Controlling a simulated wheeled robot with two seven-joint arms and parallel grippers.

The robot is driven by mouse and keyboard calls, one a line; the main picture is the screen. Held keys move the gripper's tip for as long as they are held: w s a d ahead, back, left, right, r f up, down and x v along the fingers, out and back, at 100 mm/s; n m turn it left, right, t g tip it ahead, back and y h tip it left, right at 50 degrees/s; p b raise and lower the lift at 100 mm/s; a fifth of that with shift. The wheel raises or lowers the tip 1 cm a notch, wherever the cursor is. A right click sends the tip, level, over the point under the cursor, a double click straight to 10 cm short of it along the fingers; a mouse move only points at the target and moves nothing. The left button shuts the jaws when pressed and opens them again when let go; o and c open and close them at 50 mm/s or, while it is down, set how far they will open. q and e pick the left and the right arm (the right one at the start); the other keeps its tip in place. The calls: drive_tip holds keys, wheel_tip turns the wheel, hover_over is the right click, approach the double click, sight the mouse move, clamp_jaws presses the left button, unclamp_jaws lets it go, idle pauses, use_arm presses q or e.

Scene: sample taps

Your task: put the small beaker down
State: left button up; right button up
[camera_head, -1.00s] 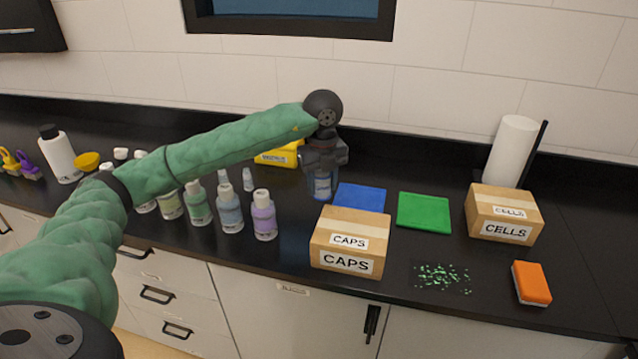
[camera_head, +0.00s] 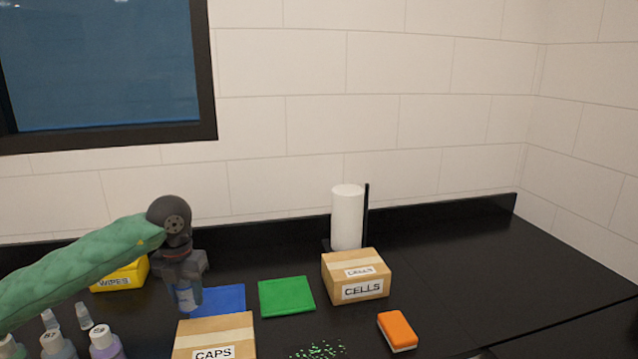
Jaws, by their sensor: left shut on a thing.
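My left gripper (camera_head: 183,281) points down beside the blue mat and is shut on the small beaker (camera_head: 185,298), a clear vessel with a bluish label. The jaws hide the beaker's upper part. It is at the left edge of the blue mat (camera_head: 222,300); I cannot tell whether its base touches the counter. A green mat (camera_head: 286,297) lies flat to the right. My right gripper is not in view.
The CAPS box (camera_head: 216,334) stands in front of the blue mat. The CELLS box (camera_head: 356,275), a paper roll (camera_head: 347,217) and an orange sponge (camera_head: 397,331) are farther right. A yellow WIPES pack (camera_head: 122,277) and bottles (camera_head: 105,342) are left. The right counter is clear.

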use_arm(q)
drive_tip(key=m, duration=0.2)
drive_tip(key=d+m, duration=0.1)
drive_tip(key=m, duration=0.1)
drive_tip(key=shift+w+d+r+m, duration=0.15)
drive_tip(key=shift+w+d+m, duration=0.05)
drive_tip(key=shift+m, duration=0.1)
drive_tip(key=w+d+r+m, duration=0.1)
drive_tip(key=d+m, duration=0.3)
drive_tip(key=m, duration=1.2)
drive_tip(key=d+r+m, duration=0.1)
drive_tip(key=d+m, duration=0.2)
drive_tip(key=m, duration=1.4)
drive_tip(key=shift+w+d+m, duration=0.3)
drive_tip(key=shift+w+d, duration=0.1)
drive_tip(key=shift+d+r, duration=0.1)
drive_tip(key=shift+d, duration=0.05)
